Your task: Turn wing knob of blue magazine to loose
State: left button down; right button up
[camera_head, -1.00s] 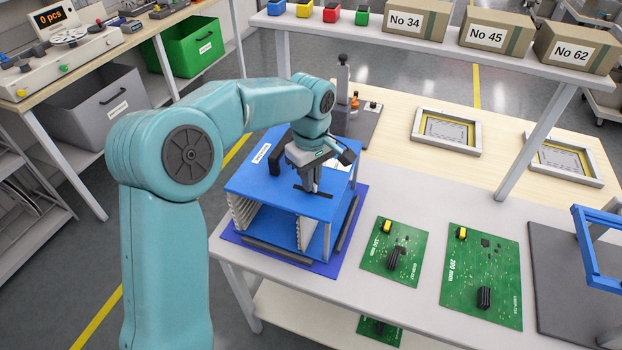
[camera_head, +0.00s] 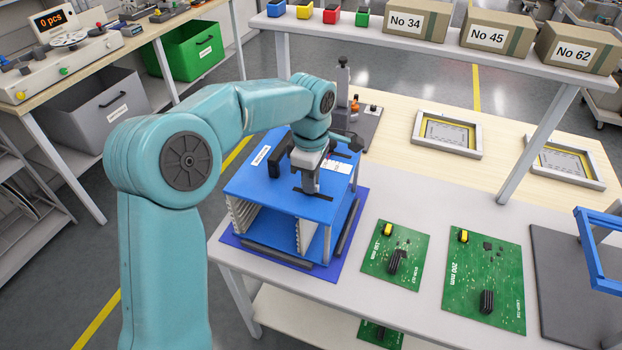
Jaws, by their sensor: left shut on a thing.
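The blue magazine (camera_head: 258,193) stands upright on a dark blue mat (camera_head: 352,225) at the left part of the table. Its top plate carries a black handle, white labels and a dark slot. My left gripper (camera_head: 309,189) points down onto the top plate, near the slot. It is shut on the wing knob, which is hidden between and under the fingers. My right gripper is not in view.
Two green circuit boards (camera_head: 394,254) and (camera_head: 486,277) lie to the right of the magazine. A grey plate with a blue frame (camera_head: 590,247) is at the right edge. A shelf with boxes (camera_head: 490,38) spans above the table's back.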

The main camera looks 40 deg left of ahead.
pick_arm(q)
jog(key=shift+s+f, duration=0.1)
jog(key=c, duration=1.2)
grip_release()
jog(key=shift+r, duration=0.4)
notch_tip(320, 180, up, 16)
jog(key=shift+f+p, duration=0.2)
jog(key=shift+p, duration=0.85)
